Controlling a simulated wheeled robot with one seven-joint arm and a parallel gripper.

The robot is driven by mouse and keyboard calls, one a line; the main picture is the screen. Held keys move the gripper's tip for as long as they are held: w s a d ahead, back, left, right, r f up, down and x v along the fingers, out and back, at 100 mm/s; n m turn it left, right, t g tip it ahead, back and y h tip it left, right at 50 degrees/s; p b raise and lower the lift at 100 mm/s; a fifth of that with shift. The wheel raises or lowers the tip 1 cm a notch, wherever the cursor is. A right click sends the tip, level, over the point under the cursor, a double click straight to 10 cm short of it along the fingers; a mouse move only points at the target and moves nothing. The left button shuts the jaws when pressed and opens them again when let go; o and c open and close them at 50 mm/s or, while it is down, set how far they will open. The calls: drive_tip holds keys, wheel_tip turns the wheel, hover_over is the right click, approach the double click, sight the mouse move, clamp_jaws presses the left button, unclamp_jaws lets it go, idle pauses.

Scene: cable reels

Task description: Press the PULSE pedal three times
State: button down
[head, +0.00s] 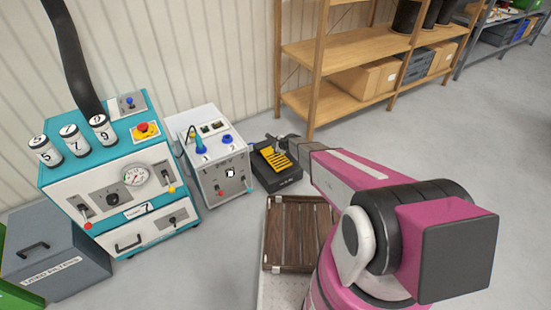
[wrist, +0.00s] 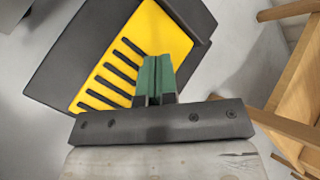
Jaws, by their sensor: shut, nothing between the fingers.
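A foot pedal with a black housing and a ribbed yellow plate (head: 277,160) stands on the floor right of the white cabinet. It fills the upper left of the wrist view, its yellow plate (wrist: 120,65) marked by black ribs. Any PULSE lettering is not legible. My gripper (wrist: 155,78) is shut and empty, its green fingertips together over the right part of the yellow plate. I cannot tell whether the tips touch the plate. In the head view my arm reaches to the pedal from the right, and the gripper (head: 281,143) is small there.
A white cabinet (head: 215,165) with knobs stands just left of the pedal, and a teal machine (head: 125,170) farther left. A wooden shelf (head: 310,70) stands behind. A brown slatted panel (head: 295,235) lies in front of the pedal. Open floor lies at right.

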sight(275, 157)
drive_tip(key=shift+r, duration=0.1)
wheel_tip(275, 157, up, 4)
drive_tip(key=shift+f, duration=0.2)
idle(0.4)
drive_tip(key=shift+f, duration=4.4)
drive_tip(key=shift+f, duration=0.15)
drive_tip(key=shift+f, duration=0.25)
